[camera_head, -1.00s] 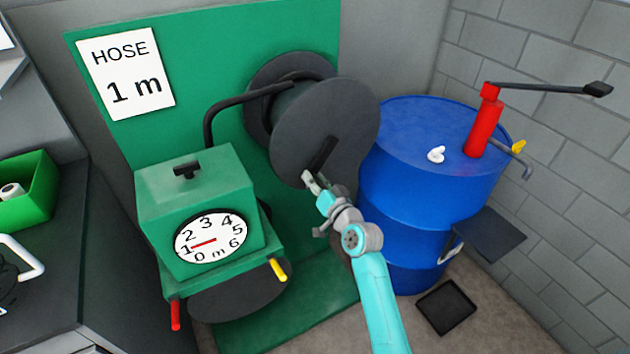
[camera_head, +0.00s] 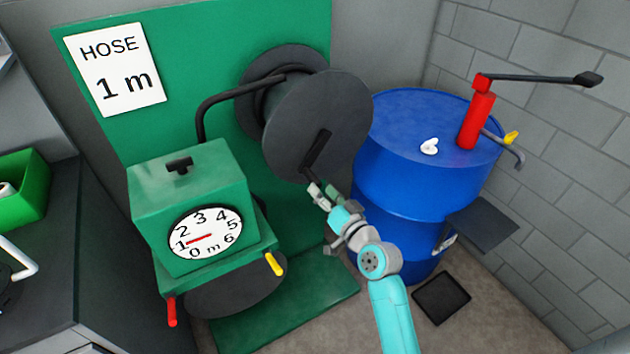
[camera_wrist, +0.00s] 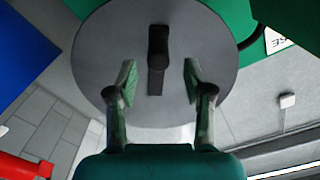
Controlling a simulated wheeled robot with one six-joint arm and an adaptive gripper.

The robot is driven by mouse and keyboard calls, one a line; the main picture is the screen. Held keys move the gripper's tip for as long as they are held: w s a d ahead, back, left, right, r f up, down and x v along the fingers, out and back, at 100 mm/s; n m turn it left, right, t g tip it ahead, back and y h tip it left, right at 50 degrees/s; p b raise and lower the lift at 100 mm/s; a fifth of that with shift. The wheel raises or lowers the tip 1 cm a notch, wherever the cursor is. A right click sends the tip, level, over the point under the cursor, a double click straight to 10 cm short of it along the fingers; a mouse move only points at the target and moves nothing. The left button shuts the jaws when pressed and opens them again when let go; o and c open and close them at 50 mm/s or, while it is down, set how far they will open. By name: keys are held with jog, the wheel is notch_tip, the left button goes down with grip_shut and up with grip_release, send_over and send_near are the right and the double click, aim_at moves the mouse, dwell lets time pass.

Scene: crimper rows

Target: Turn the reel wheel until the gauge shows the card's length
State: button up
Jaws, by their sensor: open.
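The card (camera_head: 116,70) reads "HOSE 1 m" and hangs on the green board. The gauge (camera_head: 205,233) on the green box has a red needle lying at about the 1 mark. The reel wheel (camera_head: 318,125) is a dark grey disc with a black handle on its face; the wheel also shows in the wrist view (camera_wrist: 105,50). My gripper (camera_head: 323,190) is just below the wheel's handle. In the wrist view my gripper (camera_wrist: 160,80) is open, its fingers either side of the handle (camera_wrist: 158,60) with gaps, apart from it.
A blue drum (camera_head: 420,185) with a red pump (camera_head: 477,115) stands to the right of the wheel. A black tray (camera_head: 442,298) lies on the floor. A green bin (camera_head: 25,185) sits on the left counter. A black hose (camera_head: 205,110) runs from the reel to the box.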

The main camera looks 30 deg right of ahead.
jog(key=shift+s+a, duration=0.1)
jog(key=shift+s, duration=1.7)
dwell(0.4)
jog(key=s+a+f+n+g+h, duration=0.1)
jog(key=s+a+f, duration=0.35)
jog(key=s, duration=0.55)
jog(key=s+a+f+g, duration=0.1)
jog(key=s+a+f, duration=0.4)
jog(key=s, duration=0.5)
jog(key=s+a+r+n, duration=0.2)
jog(key=s, duration=0.8)
jog(key=s+a+r+n+g+y, duration=0.1)
jog(key=s+a+r+n, duration=0.1)
jog(key=s, duration=0.9)
jog(key=shift+a+r+n+y, duration=0.3)
jog(key=shift+n, duration=0.4)
jog(key=shift+s, duration=0.1)
